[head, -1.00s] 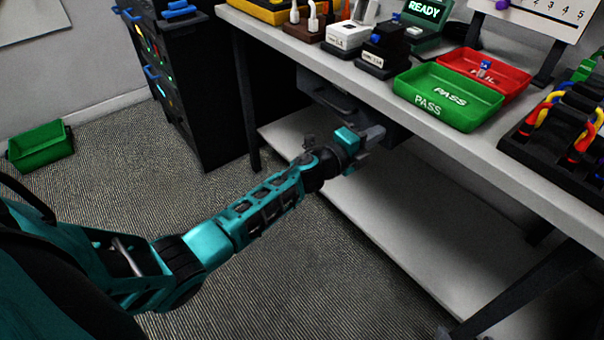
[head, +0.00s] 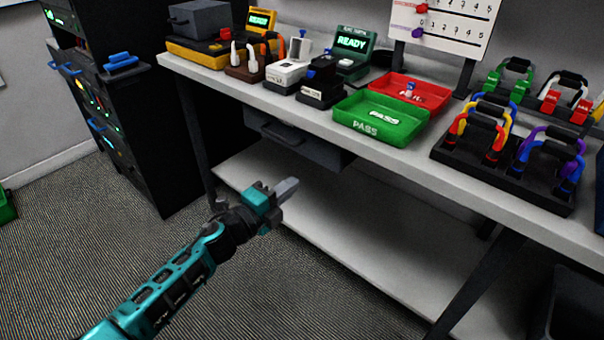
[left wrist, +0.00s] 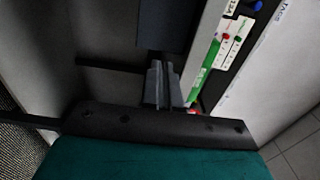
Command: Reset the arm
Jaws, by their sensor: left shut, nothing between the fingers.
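My left arm reaches in from the lower left in the head view. Its left gripper (head: 287,189) is shut and empty, its fingers together, in front of the workbench and below the tabletop. The gripper fingers (left wrist: 162,85) also show shut in the left wrist view, with nothing between them. A grey drawer (head: 298,144) hangs under the tabletop, just beyond the gripper in the picture, and looks closed or nearly so. My right gripper is not in view.
The workbench (head: 440,178) holds a green PASS tray (head: 365,129), a red tray (head: 440,92), black racks of coloured cables (head: 460,165) and testers showing READY. A lower shelf (head: 340,225) lies under it. A dark cabinet (head: 135,150) stands at left. Carpet in front is clear.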

